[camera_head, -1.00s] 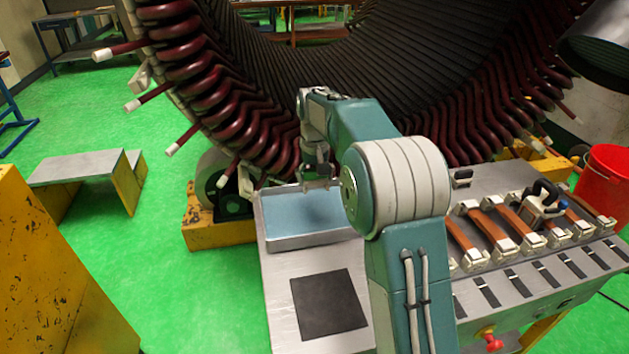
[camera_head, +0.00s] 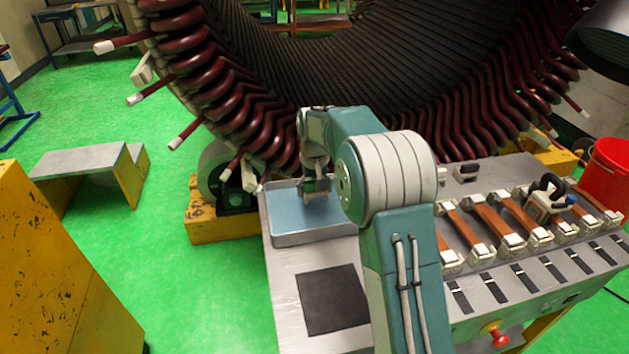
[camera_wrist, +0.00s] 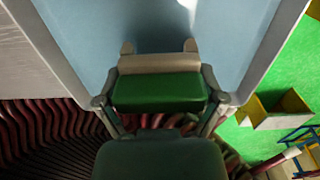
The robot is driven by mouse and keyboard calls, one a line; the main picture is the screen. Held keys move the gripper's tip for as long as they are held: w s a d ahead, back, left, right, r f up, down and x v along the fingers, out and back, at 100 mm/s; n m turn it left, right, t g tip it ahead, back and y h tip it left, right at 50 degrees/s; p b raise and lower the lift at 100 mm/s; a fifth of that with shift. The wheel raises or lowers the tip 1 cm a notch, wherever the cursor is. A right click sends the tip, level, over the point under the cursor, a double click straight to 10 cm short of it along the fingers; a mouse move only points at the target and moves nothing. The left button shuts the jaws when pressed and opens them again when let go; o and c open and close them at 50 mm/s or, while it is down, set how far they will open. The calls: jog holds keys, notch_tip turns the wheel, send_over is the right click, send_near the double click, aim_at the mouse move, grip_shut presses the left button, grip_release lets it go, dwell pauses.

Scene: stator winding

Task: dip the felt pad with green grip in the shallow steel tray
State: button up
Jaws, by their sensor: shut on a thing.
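My gripper (camera_wrist: 160,92) is shut on the green grip (camera_wrist: 160,92) of the felt pad, with one finger on each side. The pale felt (camera_wrist: 158,64) shows beyond the grip in the wrist view. The shallow steel tray (camera_head: 314,237) stands at the back left of the bench, with a blue floor inside its raised rim. In the head view my gripper (camera_head: 316,187) hangs over the tray, low toward its floor, near the back. Whether the felt touches the tray floor I cannot tell. My arm covers the tray's right side.
A dark square mat (camera_head: 333,300) lies in front of the tray. Orange-brown bars in clamps (camera_head: 490,228) and a black-handled tool (camera_head: 546,196) lie to the right. A red bucket (camera_head: 607,172) stands far right. The large stator (camera_head: 235,100) rises close behind the tray.

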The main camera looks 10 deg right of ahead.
aim_at(315, 212)
jog(key=shift+f, duration=2.4)
jog(key=shift+r, duration=5.55)
jog(key=shift+s, duration=0.1)
